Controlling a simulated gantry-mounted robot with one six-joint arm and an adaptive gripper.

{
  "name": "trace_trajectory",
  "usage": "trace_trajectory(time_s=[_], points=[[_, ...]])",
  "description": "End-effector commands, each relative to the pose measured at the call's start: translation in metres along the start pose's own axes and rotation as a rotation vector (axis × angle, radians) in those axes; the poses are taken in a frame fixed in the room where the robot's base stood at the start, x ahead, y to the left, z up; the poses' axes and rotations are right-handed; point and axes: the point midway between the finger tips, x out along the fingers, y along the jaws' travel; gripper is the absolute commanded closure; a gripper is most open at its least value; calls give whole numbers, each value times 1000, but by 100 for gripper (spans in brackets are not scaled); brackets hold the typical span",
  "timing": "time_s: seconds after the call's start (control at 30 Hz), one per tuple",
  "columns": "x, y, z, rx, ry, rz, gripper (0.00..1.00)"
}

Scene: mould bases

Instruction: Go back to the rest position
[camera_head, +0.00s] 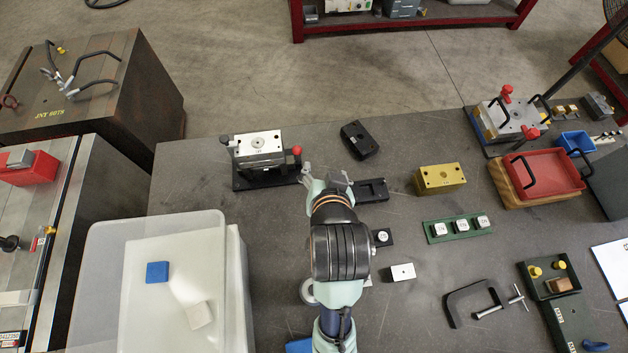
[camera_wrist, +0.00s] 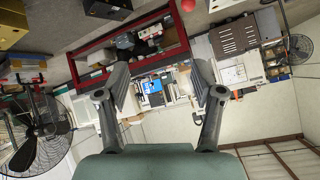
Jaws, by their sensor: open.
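My gripper (camera_wrist: 160,90) is open and empty in the wrist view, its two fingers well apart with only the distant room between them. In the head view my arm reaches up the middle of the picture over the grey table (camera_head: 400,140). The gripper (camera_head: 322,176) is at its far end, close to the right side of a silver mould base (camera_head: 258,150) with a red knob. I cannot tell how high above the table it is.
A white bin (camera_head: 105,265) stands left, holding blue (camera_head: 157,272) and white (camera_head: 199,315) blocks. A black block (camera_head: 359,140), gold block (camera_head: 439,178), green strip (camera_head: 457,228), red tray (camera_head: 545,172) and clamp (camera_head: 475,303) lie to the right. Bare table lies between them.

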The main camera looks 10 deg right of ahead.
Motion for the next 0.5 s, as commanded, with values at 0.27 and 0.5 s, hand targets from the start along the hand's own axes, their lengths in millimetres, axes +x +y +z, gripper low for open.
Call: trace_trajectory(time_s=[0.27, 0.5], points=[[-71, -72, 10, -389, 193, -153, 33], [-72, -72, 8, -387, 191, -151, 33]])
